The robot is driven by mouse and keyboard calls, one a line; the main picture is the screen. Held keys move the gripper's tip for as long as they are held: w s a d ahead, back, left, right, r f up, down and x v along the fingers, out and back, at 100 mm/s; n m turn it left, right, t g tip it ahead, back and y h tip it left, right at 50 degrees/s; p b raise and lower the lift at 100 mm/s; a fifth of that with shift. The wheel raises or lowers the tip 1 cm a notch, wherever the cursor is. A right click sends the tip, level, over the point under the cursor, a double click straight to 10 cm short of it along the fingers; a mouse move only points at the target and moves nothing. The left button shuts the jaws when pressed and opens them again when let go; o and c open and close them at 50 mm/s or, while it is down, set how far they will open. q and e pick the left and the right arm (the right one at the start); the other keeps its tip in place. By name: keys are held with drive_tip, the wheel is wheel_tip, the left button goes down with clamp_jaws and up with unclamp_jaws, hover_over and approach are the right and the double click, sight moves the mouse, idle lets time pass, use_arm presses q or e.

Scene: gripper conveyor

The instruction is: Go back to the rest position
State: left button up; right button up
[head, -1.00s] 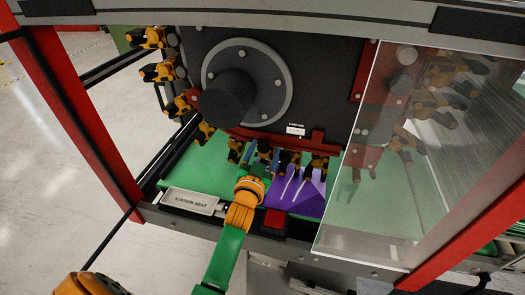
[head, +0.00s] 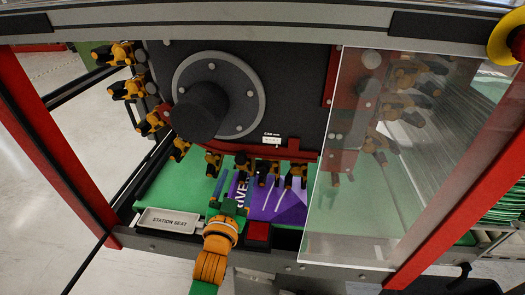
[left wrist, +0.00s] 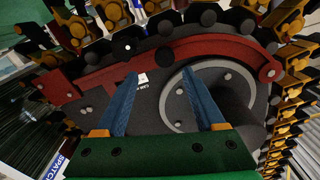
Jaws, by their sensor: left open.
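My left gripper (head: 229,188) reaches in from the bottom of the head view, with an orange wrist, green palm and blue fingers. Its fingers are apart, with nothing seen between them; in the left wrist view (left wrist: 160,76) the gap is empty too. The gripper is over the front of the green bed (head: 165,185), at the left edge of a purple printed sheet or pack (head: 283,207) with white lettering. The gripper hides part of that edge. My right gripper is in neither view.
A dark machine panel with a round hub (head: 250,95) carries a chain of orange-and-black clamps (head: 127,88). A clear guard (head: 350,210) covers the right side. Red posts (head: 50,150) flank the opening. A "STATION SEAT" sign (head: 168,221) and red block (head: 258,232) line the front edge.

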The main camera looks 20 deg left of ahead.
use_arm(q)
drive_tip(key=s+d+f+m+g+h, duration=0.1)
drive_tip(key=s+d+f+g+h, duration=0.15)
drive_tip(key=s+f+g, duration=0.7)
drive_tip(key=s+d+f+m+g+h, duration=0.15)
drive_tip(key=s+d+f+g, duration=0.25)
drive_tip(key=s+f, duration=0.55)
drive_tip(key=s+f+g, duration=0.1)
drive_tip(key=s+f, duration=0.2)
drive_tip(key=f, duration=0.5)
drive_tip(key=s+f+g, duration=0.1)
drive_tip(key=s+f, duration=0.2)
drive_tip(key=f, duration=0.4)
drive_tip(key=s+a+f, duration=0.2)
drive_tip(key=s+f, duration=0.7)
drive_tip(key=s, duration=0.2)
drive_tip(key=shift+s+f+g, duration=0.35)
drive_tip(key=shift+g, duration=0.1)
